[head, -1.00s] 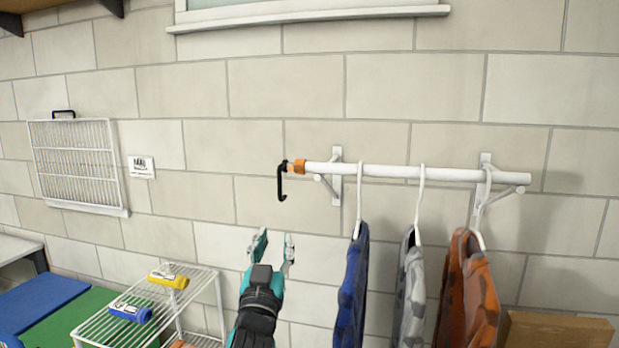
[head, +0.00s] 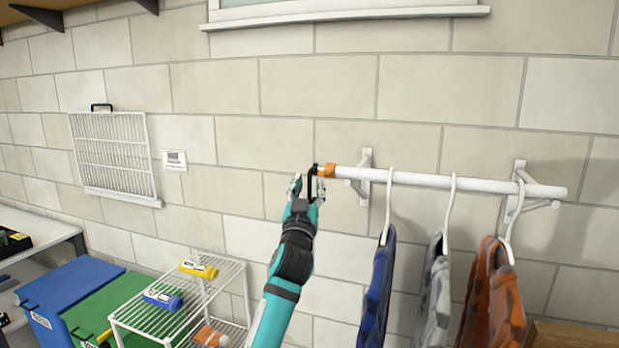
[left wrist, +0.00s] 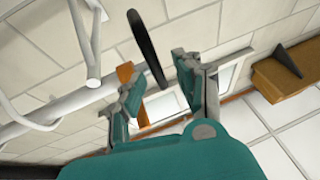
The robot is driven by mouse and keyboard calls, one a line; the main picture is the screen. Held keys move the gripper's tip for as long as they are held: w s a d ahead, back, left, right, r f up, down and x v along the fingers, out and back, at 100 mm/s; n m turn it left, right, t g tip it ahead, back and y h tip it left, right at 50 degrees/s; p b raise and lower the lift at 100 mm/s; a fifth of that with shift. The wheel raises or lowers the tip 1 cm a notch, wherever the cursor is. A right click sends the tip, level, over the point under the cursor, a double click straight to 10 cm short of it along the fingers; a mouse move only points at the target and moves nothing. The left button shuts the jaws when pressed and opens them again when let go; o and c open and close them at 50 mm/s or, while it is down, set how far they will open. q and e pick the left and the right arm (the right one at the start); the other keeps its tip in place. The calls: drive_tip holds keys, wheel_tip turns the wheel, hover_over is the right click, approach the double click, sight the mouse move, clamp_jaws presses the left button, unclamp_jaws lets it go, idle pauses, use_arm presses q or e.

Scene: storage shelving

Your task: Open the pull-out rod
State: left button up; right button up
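The pull-out rod (head: 450,181) is a white horizontal tube on wall brackets, with an orange collar (head: 330,171) and a black hook handle (head: 312,180) at its left end. My left gripper (head: 308,186) is raised at the handle, with its fingers open on either side of it in the head view. In the left wrist view, the black handle (left wrist: 147,48) shows between and beyond the open fingertips (left wrist: 155,75), and I see no clear contact. The orange collar (left wrist: 125,72) is near one finger there. My right gripper is in neither view.
Blue (head: 382,290), grey (head: 434,290) and orange (head: 490,300) garments hang from the rod on white hangers. A wire rack (head: 235,275) with bottles stands lower left, beside blue (head: 70,290) and green (head: 105,310) bins.

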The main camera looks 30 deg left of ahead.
use_arm(q)
drive_tip(key=shift+x, duration=0.85)
drive_tip(key=shift+c, duration=0.2)
clamp_jaws()
